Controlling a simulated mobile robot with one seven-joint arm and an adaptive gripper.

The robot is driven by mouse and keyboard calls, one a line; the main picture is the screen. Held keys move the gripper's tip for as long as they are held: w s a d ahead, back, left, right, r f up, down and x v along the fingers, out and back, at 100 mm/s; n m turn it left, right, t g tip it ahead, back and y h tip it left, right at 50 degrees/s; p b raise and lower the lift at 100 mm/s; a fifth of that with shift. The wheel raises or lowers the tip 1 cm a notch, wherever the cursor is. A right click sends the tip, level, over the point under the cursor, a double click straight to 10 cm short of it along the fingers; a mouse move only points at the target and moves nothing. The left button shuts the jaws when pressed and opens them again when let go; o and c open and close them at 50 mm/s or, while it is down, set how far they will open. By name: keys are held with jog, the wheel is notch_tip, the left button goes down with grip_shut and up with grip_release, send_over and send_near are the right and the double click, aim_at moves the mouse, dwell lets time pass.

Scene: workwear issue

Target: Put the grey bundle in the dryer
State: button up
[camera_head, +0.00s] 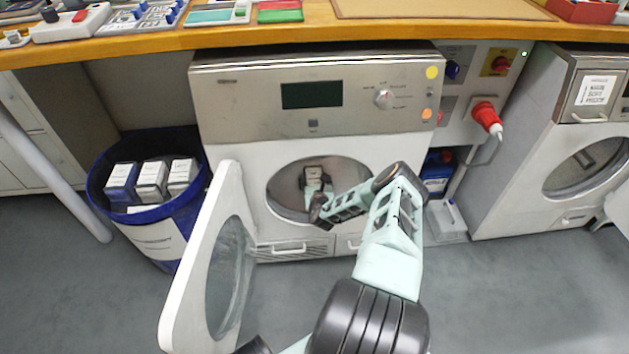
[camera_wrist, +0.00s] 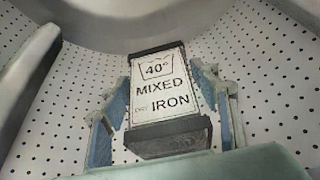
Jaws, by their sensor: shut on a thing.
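The dryer (camera_head: 320,105) stands under the counter with its round door (camera_head: 212,270) swung open to the left. My arm reaches through the opening, and my gripper (camera_head: 318,196) is inside the drum. It is shut on the grey bundle (camera_head: 314,174), a dark block with a white label. In the wrist view the grey bundle (camera_wrist: 172,141) sits between the two fingers of my gripper (camera_wrist: 165,100). Its label reads "40° MIXED DRY IRON". Perforated drum wall (camera_wrist: 265,60) surrounds it. I cannot tell whether the bundle touches the drum.
A blue bin (camera_head: 165,220) with several labelled bundles (camera_head: 152,180) stands left of the dryer. The wooden counter (camera_head: 290,35) runs above. A red plug (camera_head: 487,115) and a blue canister (camera_head: 437,172) are at the right. A second machine (camera_head: 560,150) stands further right.

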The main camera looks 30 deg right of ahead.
jog(key=shift+f+b, duration=0.4)
jog(key=shift+f, duration=0.15)
jog(key=o, duration=1.5)
